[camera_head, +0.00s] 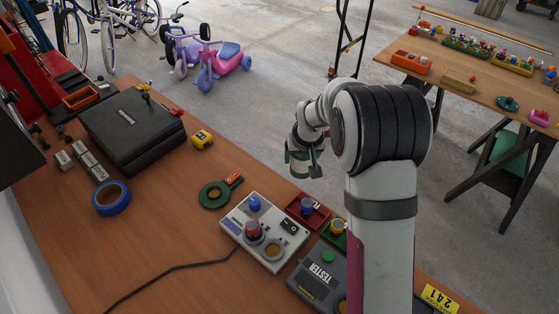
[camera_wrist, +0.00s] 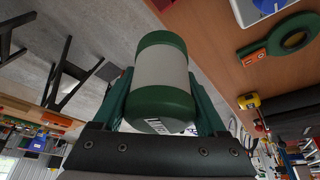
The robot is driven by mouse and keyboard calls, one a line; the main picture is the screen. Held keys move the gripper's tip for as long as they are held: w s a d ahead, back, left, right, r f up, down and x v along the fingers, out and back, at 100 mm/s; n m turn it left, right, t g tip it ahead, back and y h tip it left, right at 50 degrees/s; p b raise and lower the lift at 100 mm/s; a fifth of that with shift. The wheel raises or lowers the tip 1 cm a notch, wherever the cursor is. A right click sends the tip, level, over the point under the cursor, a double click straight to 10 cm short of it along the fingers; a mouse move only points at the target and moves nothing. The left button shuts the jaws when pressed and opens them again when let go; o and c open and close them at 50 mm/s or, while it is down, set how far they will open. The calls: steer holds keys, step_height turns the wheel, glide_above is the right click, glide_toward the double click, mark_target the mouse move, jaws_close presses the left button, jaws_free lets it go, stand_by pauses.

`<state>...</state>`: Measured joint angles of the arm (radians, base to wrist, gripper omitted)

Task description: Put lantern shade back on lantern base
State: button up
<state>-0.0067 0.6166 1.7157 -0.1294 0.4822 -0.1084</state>
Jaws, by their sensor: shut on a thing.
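My gripper (camera_head: 302,165) is above and beyond the bench's far edge in the head view. In the wrist view, my gripper (camera_wrist: 163,98) is shut on a cylinder with a pale grey band and dark green ends, which looks like the lantern shade (camera_wrist: 161,72). Its near end carries partly hidden lettering. The shade also shows in the head view (camera_head: 298,158), partly covered by my wrist. A flat green ring with an orange part (camera_head: 214,194) lies on the bench, apart from the shade. It may be the lantern base, but I cannot tell; it also shows in the wrist view (camera_wrist: 291,33).
A white panel (camera_head: 283,258) with blue and red knobs, red (camera_head: 316,221) and green trays, and a grey tester (camera_head: 315,283) crowd the bench's right. A black case (camera_head: 120,125), yellow tape measure (camera_head: 202,139) and blue tape (camera_head: 111,198) lie left. Bench space around the ring is mostly clear.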

steer(key=shift+s+d+r, duration=0.2)
steer(key=shift+d+r, duration=0.25)
steer(key=shift+d, duration=0.2)
steer(key=shift+r, duration=0.15)
steer(key=n+y, duration=0.2)
steer(key=n, duration=0.3)
glide_above(211, 187)
step_height(211, 187, down, 3)
steer(key=shift+s+d+f, duration=0.15)
steer(key=shift+s+f, duration=0.05)
steer(key=shift+f, duration=1.15)
steer(key=shift+s+d+f, duration=0.1)
steer(key=shift+s+f, duration=0.05)
steer(key=shift+f, duration=1.2)
steer(key=shift+f, duration=0.55)
steer(key=o, duration=1.2)
steer(key=shift+c, duration=0.2)
